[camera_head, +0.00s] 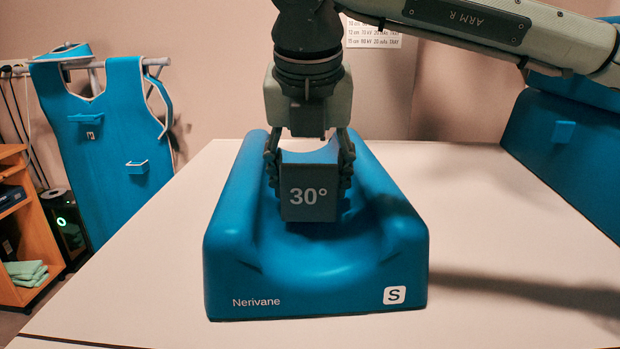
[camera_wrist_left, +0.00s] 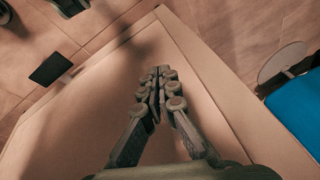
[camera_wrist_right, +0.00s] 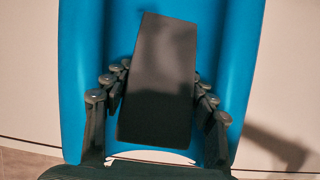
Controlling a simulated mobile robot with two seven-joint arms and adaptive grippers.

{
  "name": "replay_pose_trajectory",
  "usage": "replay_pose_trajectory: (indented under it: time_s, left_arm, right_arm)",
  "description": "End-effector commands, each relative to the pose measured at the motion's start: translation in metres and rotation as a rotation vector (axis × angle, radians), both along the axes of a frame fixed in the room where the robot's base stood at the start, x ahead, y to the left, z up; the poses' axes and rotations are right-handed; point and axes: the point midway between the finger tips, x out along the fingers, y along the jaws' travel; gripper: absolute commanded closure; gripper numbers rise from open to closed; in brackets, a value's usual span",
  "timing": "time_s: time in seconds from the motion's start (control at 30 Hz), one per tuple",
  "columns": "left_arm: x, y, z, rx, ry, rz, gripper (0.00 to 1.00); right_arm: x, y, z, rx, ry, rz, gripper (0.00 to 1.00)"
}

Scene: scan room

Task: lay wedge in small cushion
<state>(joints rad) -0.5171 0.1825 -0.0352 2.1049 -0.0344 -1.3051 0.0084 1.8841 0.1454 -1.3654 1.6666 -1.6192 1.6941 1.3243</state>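The wedge (camera_head: 309,205) is a dark grey block marked "30°" in the head view. It sits low in the trough of the small cushion (camera_head: 318,285), which is blue and marked "Nerivane" and "S"; I cannot tell whether it touches the cushion. My right gripper (camera_head: 309,170) points down with a finger on each side of the wedge, shut on it. The right wrist view shows the wedge (camera_wrist_right: 160,75) between the fingertips, over the cushion (camera_wrist_right: 80,60). My left gripper (camera_wrist_left: 162,80) shows only in the left wrist view, fingertips together and empty.
A larger blue block (camera_head: 565,145) stands at the table's right. The white table (camera_head: 480,240) is clear around the small cushion. At the left, off the table, are a blue apron (camera_head: 105,150) on a rail and a wooden shelf (camera_head: 35,240).

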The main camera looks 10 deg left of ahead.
Motion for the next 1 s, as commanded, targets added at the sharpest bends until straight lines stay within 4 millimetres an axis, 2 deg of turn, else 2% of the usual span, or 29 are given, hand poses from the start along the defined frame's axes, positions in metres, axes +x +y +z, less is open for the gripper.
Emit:
replay_pose_trajectory:
  time_s: [0.03, 0.13, 0.53, 0.67, 0.8, 1.0]
  left_arm:
    - [0.0, 0.0, 0.0, 0.0, 0.0, 0.0, 1.0]
    - [-0.001, 0.0, -0.001, 0.0, 0.002, 0.0, 1.0]
    - [-0.002, 0.001, -0.001, 0.0, 0.005, 0.001, 1.0]
    - [-0.004, -0.003, -0.024, -0.015, 0.025, 0.0, 1.0]
    - [-0.004, -0.003, -0.044, -0.025, 0.028, 0.0, 1.0]
    - [-0.003, -0.002, -0.036, -0.019, 0.024, 0.001, 1.0]
  right_arm:
    - [0.0, 0.0, 0.0, 0.0, 0.0, 0.0, 0.35]
    - [0.0, 0.0, 0.0, 0.0, 0.0, 0.0, 0.23]
    - [0.0, 0.0, 0.003, 0.0, 0.0, 0.0, 0.23]
    - [0.0, 0.0, 0.01, 0.0, 0.0, 0.0, 0.23]
    - [-0.002, 0.0, 0.021, 0.002, -0.004, 0.0, 0.23]
    - [-0.02, -0.004, 0.063, 0.002, -0.005, 0.0, 0.23]
